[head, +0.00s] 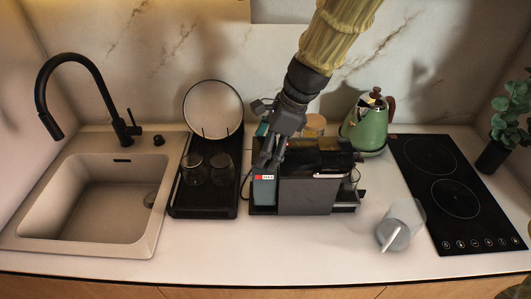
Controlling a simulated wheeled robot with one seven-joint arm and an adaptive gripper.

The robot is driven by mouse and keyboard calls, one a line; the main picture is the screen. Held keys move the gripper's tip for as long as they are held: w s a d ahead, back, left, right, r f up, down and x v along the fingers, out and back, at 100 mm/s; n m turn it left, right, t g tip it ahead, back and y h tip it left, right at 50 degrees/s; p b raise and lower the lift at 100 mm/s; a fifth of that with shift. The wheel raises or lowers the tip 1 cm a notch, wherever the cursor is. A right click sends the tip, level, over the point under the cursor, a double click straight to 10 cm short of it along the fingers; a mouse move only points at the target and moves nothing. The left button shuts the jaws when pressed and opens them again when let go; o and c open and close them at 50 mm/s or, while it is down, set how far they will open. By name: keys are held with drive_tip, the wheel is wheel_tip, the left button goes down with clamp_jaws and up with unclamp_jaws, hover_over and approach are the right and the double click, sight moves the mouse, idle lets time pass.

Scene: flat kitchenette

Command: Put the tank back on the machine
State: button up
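The dark coffee machine (308,196) stands upright on the counter, near the middle of the head view. A blue-grey, box-shaped tank (264,192) is upright at the machine's left end, with a small red and white label near its top. It looks close against the machine; I cannot tell whether it is seated. My gripper (268,165) points down from above, with its dark fingertips at the tank's top. The fingers overlap the dark machine, so I cannot tell whether they grip the tank. The tank's rear and base contact are hidden.
A clear container with a grey end (393,235) lies on the counter at front right. A green kettle (366,125) stands behind the machine's right end. A black drying tray (203,209) with glasses is close on the left. The front counter is mostly clear.

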drive_tip(key=shift+f+p, duration=0.35)
drive_tip(key=shift+f, duration=0.85)
drive_tip(key=shift+f, duration=0.15)
drive_tip(key=o, duration=1.9)
drive_tip(key=shift+c, duration=0.2)
drive_tip(key=shift+s, duration=0.1)
drive_tip(key=b+v, duration=0.2)
drive_tip(key=v, duration=1)
